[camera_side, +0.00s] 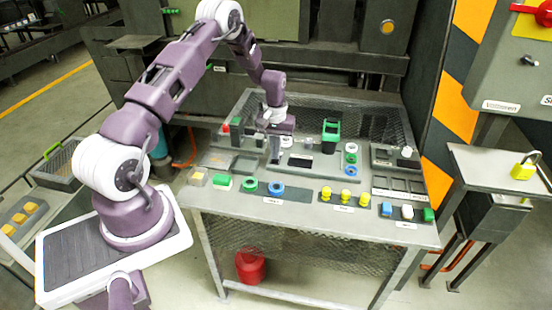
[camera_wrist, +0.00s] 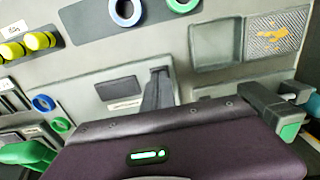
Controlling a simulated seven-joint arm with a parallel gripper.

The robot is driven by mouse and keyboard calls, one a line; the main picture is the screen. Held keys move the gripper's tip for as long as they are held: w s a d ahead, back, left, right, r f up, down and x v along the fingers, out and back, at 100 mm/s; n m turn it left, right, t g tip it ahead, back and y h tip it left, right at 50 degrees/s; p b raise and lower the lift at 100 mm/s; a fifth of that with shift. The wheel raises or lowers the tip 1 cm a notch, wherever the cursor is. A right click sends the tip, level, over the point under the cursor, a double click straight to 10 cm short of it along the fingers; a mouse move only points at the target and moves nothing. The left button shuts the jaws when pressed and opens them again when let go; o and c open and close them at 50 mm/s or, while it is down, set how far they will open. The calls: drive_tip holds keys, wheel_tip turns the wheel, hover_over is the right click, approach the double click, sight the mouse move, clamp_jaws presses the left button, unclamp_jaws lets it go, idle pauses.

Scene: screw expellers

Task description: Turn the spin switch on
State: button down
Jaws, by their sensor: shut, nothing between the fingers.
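My gripper (camera_side: 275,160) points down over the middle of the work table in the side view. Its narrow grey fingers (camera_wrist: 158,76) are together and empty in the wrist view. A black rectangular piece with a pale label (camera_wrist: 120,89) lies beside the fingers, apart from them in the picture; it also shows in the side view (camera_side: 300,160). I cannot read its label or tell whether it is the spin switch. A grey control box (camera_side: 510,75) at the right edge carries a black knob (camera_side: 528,60) and a red knob on yellow. No switch can be clearly identified as the spin switch.
The table (camera_side: 310,213) has a mesh guard behind. Yellow pegs (camera_side: 345,196), a blue ring (camera_side: 276,188) and a green ring (camera_side: 250,184) line its front. A tall green-topped piece (camera_side: 331,131) stands right of my gripper. A dark tray (camera_side: 398,187) lies at right.

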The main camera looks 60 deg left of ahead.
drive_tip(key=shift+f, duration=0.55)
drive_tip(key=shift+r, duration=3.5)
drive_tip(key=s+d+r+m+t, duration=0.2)
drive_tip(key=s+d+r, duration=0.2)
drive_tip(key=d+r, duration=0.6)
drive_tip(key=s+d+r+m+t, duration=0.1)
drive_tip(key=s+d+r+m, duration=0.35)
drive_tip(key=r, duration=0.95)
drive_tip(key=s+d+r+m+t, duration=0.1)
drive_tip(key=s+d, duration=0.4)
drive_tip(key=s, duration=0.4)
drive_tip(key=s+d+r+m+t, duration=0.1)
drive_tip(key=s+d, duration=0.4)
drive_tip(key=s, duration=0.5)
drive_tip(key=shift+r+t, duration=0.3)
drive_tip(key=shift+r, duration=0.15)
